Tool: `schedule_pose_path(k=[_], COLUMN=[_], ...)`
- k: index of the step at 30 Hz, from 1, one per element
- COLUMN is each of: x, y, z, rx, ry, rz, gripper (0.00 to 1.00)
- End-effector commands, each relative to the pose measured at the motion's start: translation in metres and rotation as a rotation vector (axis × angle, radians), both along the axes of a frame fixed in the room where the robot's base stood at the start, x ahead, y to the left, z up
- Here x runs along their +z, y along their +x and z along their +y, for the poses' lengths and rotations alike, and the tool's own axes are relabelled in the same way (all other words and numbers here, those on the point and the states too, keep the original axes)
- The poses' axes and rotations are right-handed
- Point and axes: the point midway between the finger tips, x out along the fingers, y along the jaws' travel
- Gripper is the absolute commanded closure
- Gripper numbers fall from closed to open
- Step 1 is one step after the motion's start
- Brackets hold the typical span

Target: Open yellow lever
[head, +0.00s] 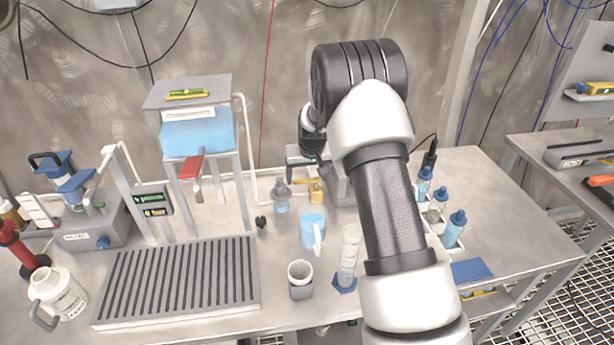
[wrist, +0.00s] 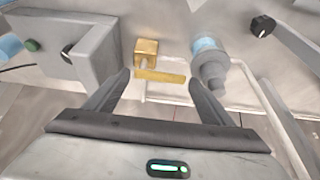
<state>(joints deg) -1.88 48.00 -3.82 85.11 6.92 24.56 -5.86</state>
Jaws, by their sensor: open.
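The yellow lever (wrist: 160,76) is a flat brass-coloured bar on a small brass valve block (wrist: 146,50). In the wrist view it lies crosswise between my fingertips. In the head view the lever (head: 305,182) shows small on the bench, just below my gripper (head: 307,167). My gripper is open and empty, with one finger on each side of the lever in the wrist view (wrist: 159,80). I cannot tell the exact gap in depth or whether either finger touches the lever.
A grey-capped bottle (head: 281,196) stands close left of the valve; it also shows in the wrist view (wrist: 212,65). A blue-filled jug (head: 312,230), a measuring cylinder (head: 349,255) and a bottle rack (head: 446,240) stand nearby. A grey box (wrist: 82,45) flanks the valve.

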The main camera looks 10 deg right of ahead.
Motion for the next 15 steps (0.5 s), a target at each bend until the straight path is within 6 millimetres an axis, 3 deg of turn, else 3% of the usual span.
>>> schedule_pose_path(k=[9,15], x=[-0.0028,-0.0027], y=[0.0011,0.0009], z=[0.0001,0.0001], rx=[0.000,0.000], ry=[0.000,0.000], rz=[0.000,0.000], gripper=[0.24,0.58])
